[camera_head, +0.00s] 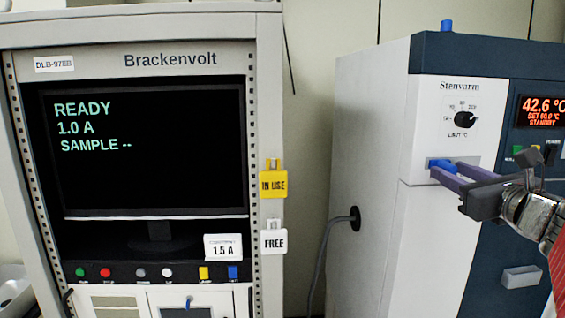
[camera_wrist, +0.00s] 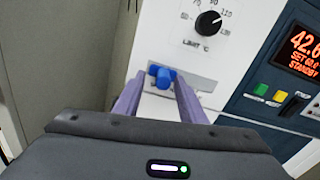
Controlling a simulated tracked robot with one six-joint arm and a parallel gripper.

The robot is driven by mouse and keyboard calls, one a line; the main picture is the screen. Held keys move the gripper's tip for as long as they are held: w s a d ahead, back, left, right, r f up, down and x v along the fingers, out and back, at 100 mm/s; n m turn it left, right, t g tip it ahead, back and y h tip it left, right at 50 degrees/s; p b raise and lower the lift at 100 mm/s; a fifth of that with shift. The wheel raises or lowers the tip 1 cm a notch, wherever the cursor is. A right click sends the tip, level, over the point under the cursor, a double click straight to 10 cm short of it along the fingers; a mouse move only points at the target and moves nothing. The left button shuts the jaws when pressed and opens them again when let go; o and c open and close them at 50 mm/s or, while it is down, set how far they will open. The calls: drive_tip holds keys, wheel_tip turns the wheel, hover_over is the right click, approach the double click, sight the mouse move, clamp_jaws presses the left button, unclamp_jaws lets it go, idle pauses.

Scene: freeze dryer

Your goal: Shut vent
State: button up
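A blue knob (camera_head: 440,163) sits on a grey slotted plate on the white front of the Stenvarm cabinet (camera_head: 385,200). I read no vent label on it. In the wrist view the blue knob (camera_wrist: 161,76) is between the tips of my two purple fingers, under the limit dial. My gripper (camera_head: 446,172) reaches it from the right in the head view. The wrist view shows my gripper (camera_wrist: 158,86) with its fingers apart, one on each side of the knob. A narrow gap seems to show; whether either finger touches the knob, I cannot tell.
The limit dial (camera_head: 464,119) is just above my gripper. A lit display (camera_head: 543,110) reads 42.6 °C, with coloured buttons below. A blue cap (camera_head: 446,25) stands on the cabinet top. The Brackenvolt rack (camera_head: 170,60) stands left, with yellow (camera_head: 273,184) and white (camera_head: 273,241) tags.

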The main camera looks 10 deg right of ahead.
wheel_tip(320, 180, up, 10)
drive_tip(key=shift+f, duration=0.1)
idle(0.4)
